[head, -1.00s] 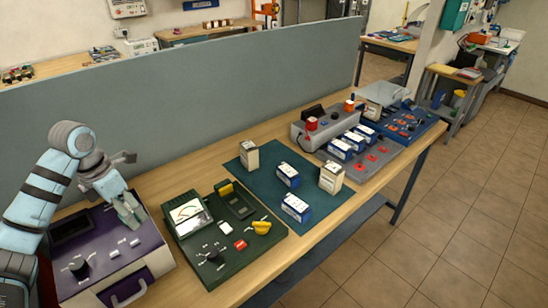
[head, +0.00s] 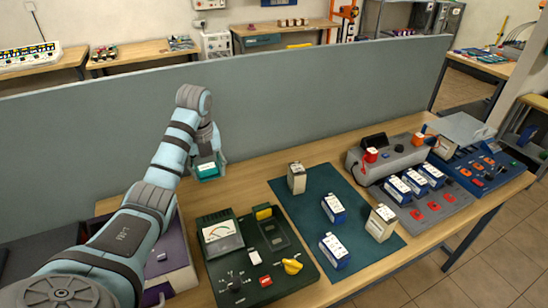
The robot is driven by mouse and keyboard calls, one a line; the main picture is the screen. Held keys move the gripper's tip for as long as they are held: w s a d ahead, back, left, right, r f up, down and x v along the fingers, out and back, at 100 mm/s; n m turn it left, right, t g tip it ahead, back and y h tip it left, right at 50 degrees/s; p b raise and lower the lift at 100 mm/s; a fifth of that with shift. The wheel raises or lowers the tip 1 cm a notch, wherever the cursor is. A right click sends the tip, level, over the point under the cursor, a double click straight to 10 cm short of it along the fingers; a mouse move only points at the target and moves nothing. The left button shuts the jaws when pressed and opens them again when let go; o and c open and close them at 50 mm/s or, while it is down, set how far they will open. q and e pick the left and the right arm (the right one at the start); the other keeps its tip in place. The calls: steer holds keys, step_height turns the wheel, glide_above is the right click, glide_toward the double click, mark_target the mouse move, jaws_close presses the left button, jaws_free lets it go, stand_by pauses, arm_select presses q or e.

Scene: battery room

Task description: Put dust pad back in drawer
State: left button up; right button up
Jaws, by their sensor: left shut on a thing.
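My left gripper (head: 207,158) points down in the head view, raised above the back of the bench near the grey partition. It is shut on a small dark teal block with a pale top, which I take to be the dust pad (head: 208,171). The purple unit (head: 176,246) stands below and to the left of the gripper, mostly hidden behind my left arm. The drawer front is largely hidden, so I cannot tell how far open it is. My right gripper is out of view.
A green meter unit (head: 259,281) with a yellow knob stands right of the purple unit. A dark teal mat (head: 318,195) holds blue and beige blocks. Grey and blue consoles (head: 482,165) fill the right end. A grey partition (head: 300,100) runs along the back.

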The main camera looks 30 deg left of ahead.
arm_select(q)
steer(key=shift+w+d+f+b, duration=0.1)
steer(key=shift+w+f+b, duration=0.1)
steer(key=shift+f+b, duration=0.3)
steer(key=shift+w+f+b, duration=0.2)
steer(key=shift+f+b, duration=0.2)
steer(key=shift+f, duration=0.15)
steer(key=f+b, duration=0.4)
steer(key=w+f+b, duration=0.1)
steer(key=f+b, duration=0.2)
steer(key=f, duration=0.1)
steer(key=w+f+b, duration=0.1)
steer(key=f+b, duration=0.3)
steer(key=f, duration=0.1)
steer(key=shift+a+b, duration=0.2)
steer(key=shift+b, duration=0.1)
steer(key=shift+s+f+p, duration=0.5)
steer(key=shift+f+p, duration=0.05)
steer(key=shift+f, duration=0.35)
step_height(320, 180, down, 4)
steer(key=shift+w+f, duration=0.15)
steer(key=shift+w, duration=0.1)
steer(key=shift+f, duration=0.2)
steer(key=o, duration=1.1)
